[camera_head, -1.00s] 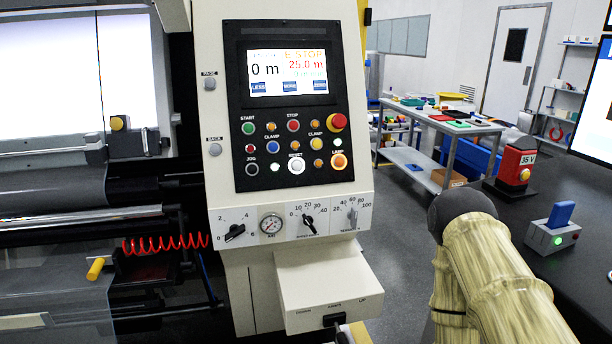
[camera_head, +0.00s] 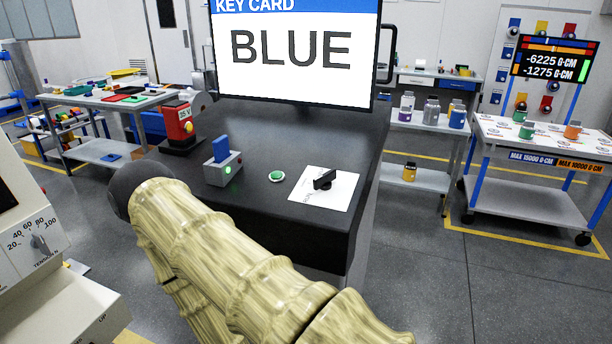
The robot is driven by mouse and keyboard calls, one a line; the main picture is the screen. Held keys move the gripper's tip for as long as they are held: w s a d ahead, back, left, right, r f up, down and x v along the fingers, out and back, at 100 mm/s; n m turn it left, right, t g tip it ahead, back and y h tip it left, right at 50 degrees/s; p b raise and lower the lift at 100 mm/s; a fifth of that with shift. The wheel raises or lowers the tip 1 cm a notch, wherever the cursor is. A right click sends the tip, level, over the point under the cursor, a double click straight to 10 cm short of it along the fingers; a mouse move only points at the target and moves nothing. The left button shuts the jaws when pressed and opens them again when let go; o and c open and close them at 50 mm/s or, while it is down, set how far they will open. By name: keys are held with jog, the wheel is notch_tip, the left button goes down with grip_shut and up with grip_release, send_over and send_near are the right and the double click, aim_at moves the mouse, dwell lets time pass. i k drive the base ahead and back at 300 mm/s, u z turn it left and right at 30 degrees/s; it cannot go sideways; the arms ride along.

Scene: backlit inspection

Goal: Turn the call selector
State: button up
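A black knob (camera_head: 325,180), which looks like the call selector, stands on a white plate (camera_head: 334,196) on the dark desk. The plate's lettering is too small and partly hidden to read. My arm crosses the lower middle of the view, in front of the desk. My gripper is not in view, so its state and its distance from the knob do not show.
The dark desk (camera_head: 345,132) also bears a green button (camera_head: 276,176), a grey box (camera_head: 223,174) with a blue piece upright in it, and a red device (camera_head: 179,125). A screen (camera_head: 292,55) reads "KEY CARD BLUE". A cart (camera_head: 530,190) stands right across open floor.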

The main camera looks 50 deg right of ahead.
aim_at(323, 182)
jog(key=k, duration=0.95)
jog(key=u, duration=1)
jog(key=i, duration=0.8)
jog(key=z, duration=2.75)
jog(key=i, duration=0.5)
jog(key=z, duration=1)
jog(key=k, duration=0.2)
